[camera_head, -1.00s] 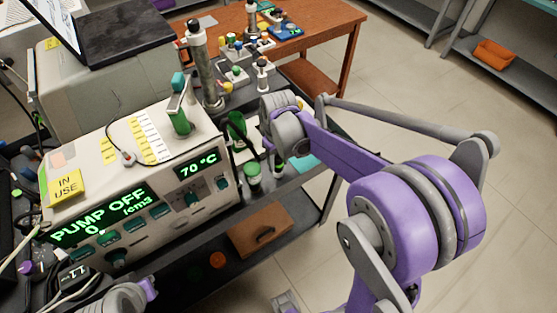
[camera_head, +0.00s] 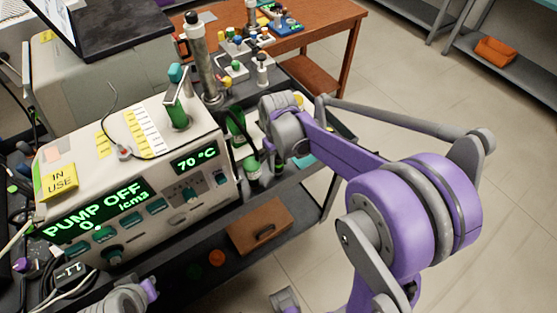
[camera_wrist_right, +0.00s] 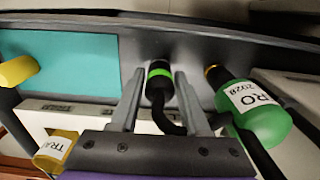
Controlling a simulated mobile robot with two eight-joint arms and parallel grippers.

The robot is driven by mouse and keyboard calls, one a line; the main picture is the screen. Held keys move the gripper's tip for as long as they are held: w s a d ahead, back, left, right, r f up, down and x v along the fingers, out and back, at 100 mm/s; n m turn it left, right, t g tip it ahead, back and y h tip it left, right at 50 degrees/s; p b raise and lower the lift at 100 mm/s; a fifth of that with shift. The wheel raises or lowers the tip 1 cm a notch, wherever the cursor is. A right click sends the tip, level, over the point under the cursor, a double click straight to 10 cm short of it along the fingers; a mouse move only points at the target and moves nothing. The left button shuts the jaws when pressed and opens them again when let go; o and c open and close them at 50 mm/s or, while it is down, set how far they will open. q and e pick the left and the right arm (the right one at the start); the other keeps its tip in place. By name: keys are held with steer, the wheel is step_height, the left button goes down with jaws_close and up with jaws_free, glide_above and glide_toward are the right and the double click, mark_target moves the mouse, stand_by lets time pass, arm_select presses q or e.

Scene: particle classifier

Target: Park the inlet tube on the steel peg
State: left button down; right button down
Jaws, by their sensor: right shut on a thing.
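My right gripper (camera_wrist_right: 160,88) is shut on the inlet tube (camera_wrist_right: 158,84), a black tube with a bright green band. The band and dark end show between the fingers, and the black hose bends back toward the gripper's base. In the head view my right wrist hangs beside the pump box's right end, and its fingers are hidden. I cannot pick out the steel peg for sure in either view. A grey and purple part of my left arm shows at the lower left of the head view; its fingers are out of frame.
A green bottle (camera_wrist_right: 262,125) with a white label stands close right of the gripper in the wrist view. The pump box (camera_head: 150,215) reads PUMP OFF, 70 °C. A tall metal column (camera_head: 204,65) stands behind.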

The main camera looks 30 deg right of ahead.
mark_target(278, 158)
steer(key=shift+f, duration=0.15)
steer(key=shift+c, duration=1.5)
jaws_free()
step_height(278, 158, up, 11)
steer(key=shift+f+p, duration=0.1)
steer(key=shift+p, duration=0.35)
steer(key=s+a+f+t+p, duration=0.1)
steer(key=s+a+t, duration=0.1)
steer(key=s, duration=0.5)
steer(key=s+a+f+m+t+p, duration=0.1)
steer(key=s+a+f+t, duration=0.1)
steer(key=s+a, duration=0.3)
steer(key=s+t, duration=0.1)
steer(key=s, duration=0.2)
steer(key=shift+s+f, duration=0.15)
steer(key=shift+f, duration=0.1)
